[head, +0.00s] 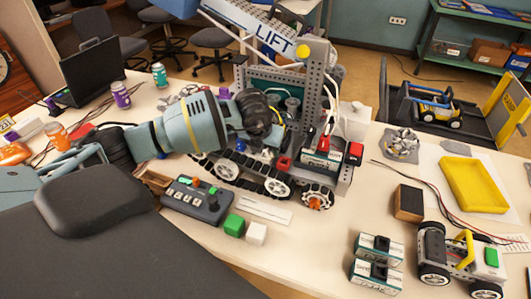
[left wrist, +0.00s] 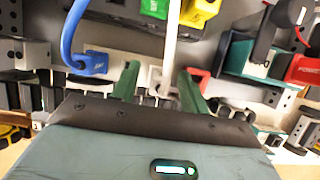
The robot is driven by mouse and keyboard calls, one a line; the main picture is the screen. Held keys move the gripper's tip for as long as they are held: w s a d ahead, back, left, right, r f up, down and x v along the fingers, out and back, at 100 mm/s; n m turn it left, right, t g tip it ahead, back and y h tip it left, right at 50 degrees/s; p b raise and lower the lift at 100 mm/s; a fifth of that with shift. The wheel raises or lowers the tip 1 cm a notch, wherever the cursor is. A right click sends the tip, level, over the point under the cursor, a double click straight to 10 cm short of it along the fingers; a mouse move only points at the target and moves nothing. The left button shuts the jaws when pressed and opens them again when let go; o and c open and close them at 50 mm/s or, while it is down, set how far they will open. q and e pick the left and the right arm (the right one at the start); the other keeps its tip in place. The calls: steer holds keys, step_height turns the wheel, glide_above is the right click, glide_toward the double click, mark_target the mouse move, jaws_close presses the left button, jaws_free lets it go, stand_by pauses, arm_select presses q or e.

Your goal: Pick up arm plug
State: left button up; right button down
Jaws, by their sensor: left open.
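My left gripper (head: 263,135) reaches in from the left to the side of the wheeled lift robot (head: 313,75). In the left wrist view my gripper (left wrist: 157,78) is open, with its two green fingers on either side of a white plug (left wrist: 155,73) with a white cable. A blue plug (left wrist: 88,62) with a blue cable is left of the fingers. A red plug (left wrist: 199,74) is just right of the right finger. I cannot read which of these is marked as the arm plug. Contact between fingers and plug cannot be told. My right gripper is not in view.
Two boxed batteries (head: 377,262), a small wheeled robot (head: 455,258) and a yellow tray (head: 473,185) are at right. The front middle table is mostly clear.

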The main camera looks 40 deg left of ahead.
arm_select(q)
steer(key=shift+c, duration=0.4)
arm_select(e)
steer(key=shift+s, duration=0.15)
arm_select(q)
steer(key=shift+c, duration=1.3)
jaws_close()
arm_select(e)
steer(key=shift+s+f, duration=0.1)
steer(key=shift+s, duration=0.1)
arm_select(q)
steer(key=shift+r, duration=0.15)
